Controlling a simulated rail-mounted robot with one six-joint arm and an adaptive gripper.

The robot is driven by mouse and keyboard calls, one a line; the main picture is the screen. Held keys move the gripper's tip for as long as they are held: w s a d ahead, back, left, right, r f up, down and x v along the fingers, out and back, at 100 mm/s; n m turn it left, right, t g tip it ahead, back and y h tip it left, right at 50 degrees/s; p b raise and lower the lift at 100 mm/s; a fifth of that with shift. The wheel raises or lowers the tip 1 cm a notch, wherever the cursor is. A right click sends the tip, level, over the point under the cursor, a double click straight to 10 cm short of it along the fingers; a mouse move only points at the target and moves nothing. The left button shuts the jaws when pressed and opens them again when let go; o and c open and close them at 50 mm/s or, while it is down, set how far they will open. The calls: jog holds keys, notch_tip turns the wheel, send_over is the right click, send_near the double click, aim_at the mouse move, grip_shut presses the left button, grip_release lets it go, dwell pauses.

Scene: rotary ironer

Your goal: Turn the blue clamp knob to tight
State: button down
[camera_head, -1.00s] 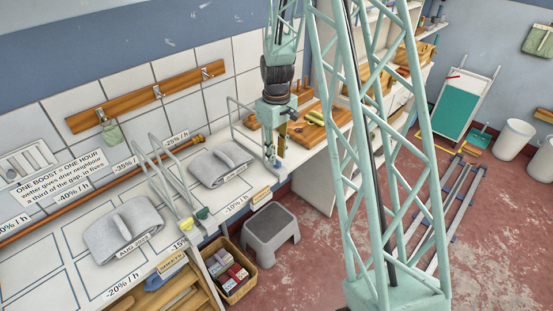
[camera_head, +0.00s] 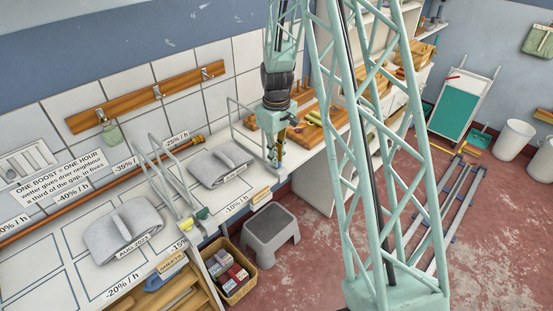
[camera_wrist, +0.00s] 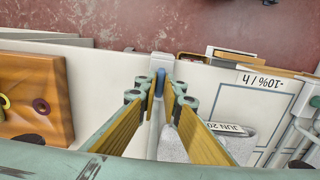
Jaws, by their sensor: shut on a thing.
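The blue clamp knob (camera_wrist: 159,83) shows as a narrow upright blue piece between my fingertips in the wrist view. It sits on a pale clamp bar (camera_wrist: 162,60) at the counter's front edge. My gripper (camera_wrist: 160,92) is shut on the knob, with a fingertip on each side. In the head view my gripper (camera_head: 275,160) points down at the counter edge, right of the folded grey cloth, and hides the knob there. I cannot read how tight the knob is.
Grey folded cloths lie on the white counter (camera_head: 70,235), one (camera_head: 220,163) left of my gripper. A wire frame (camera_head: 240,112) stands close behind it. A wooden board (camera_wrist: 35,97) lies on the other side. A grey stool (camera_head: 270,226) stands on the floor below.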

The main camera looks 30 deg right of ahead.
jog(key=shift+m, duration=0.3)
jog(key=m+b, duration=0.1)
jog(key=m, duration=0.2)
jog(key=shift+m, duration=0.3)
jog(key=shift+m+b, duration=0.65)
jog(key=shift+m, duration=1.75)
jog(key=c, duration=2.8)
grip_release()
jog(key=shift+r, duration=0.15)
jog(key=shift+r, duration=5.85)
